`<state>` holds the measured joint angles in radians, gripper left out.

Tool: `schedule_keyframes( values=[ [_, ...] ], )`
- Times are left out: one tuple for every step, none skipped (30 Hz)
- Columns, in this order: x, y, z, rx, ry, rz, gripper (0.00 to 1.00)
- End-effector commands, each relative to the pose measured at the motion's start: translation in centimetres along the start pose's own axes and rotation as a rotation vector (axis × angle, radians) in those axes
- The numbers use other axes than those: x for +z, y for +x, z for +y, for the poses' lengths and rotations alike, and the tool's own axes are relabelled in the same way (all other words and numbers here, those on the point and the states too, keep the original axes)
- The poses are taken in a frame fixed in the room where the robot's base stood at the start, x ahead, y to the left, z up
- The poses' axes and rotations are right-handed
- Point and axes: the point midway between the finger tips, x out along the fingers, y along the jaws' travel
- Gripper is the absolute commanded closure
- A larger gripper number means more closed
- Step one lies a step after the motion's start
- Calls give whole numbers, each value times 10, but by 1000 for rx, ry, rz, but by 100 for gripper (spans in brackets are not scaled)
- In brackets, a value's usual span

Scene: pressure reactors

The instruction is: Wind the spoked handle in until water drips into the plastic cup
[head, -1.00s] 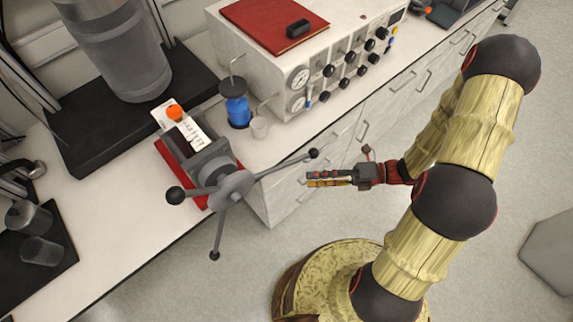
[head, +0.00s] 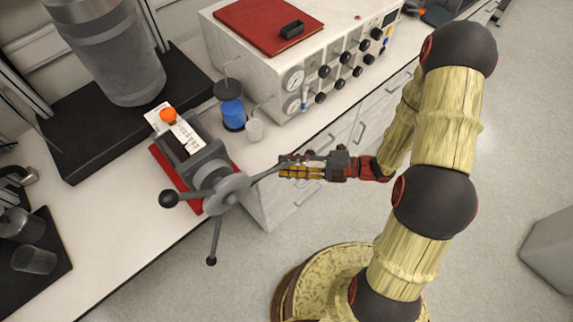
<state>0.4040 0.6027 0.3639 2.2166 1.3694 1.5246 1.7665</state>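The spoked handle (head: 227,191) is a grey hub with three spokes on the front of a grey hand-wound device (head: 192,163) on a red base at the bench edge. One black knob is at the left and one points down. The right spoke's end is hidden behind my gripper (head: 283,167). My gripper's fingers are at that spoke's tip, but I cannot tell whether they are closed around it. I cannot make out any water in the cup.
A white control box (head: 255,65) with gauges and black knobs stands at the back, with a red folder (head: 262,27) on top. A large metal cylinder (head: 105,50) stands at the left.

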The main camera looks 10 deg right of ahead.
Motion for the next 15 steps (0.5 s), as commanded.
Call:
schedule_keyframes(
  values=[
    [0,4,0,-1,0,2,70],
    [-1,5,0,-1,-1,2,70],
    [0,6,0,0,-1,2,70],
    [0,7,0,0,-1,1,70],
    [0,7,0,0,-1,1,70],
    [0,7,0,0,-1,0,70],
    [0,7,0,0,-1,0,70],
    [0,7,0,0,-1,0,70],
    [0,7,0,0,-1,0,70],
    [0,7,0,0,-1,0,70],
    [0,7,0,0,-1,0,70],
    [0,7,0,0,-1,0,71],
    [0,7,0,0,-1,0,72],
    [0,7,0,0,-1,0,74],
    [0,7,0,0,-1,0,76]
  ],
)
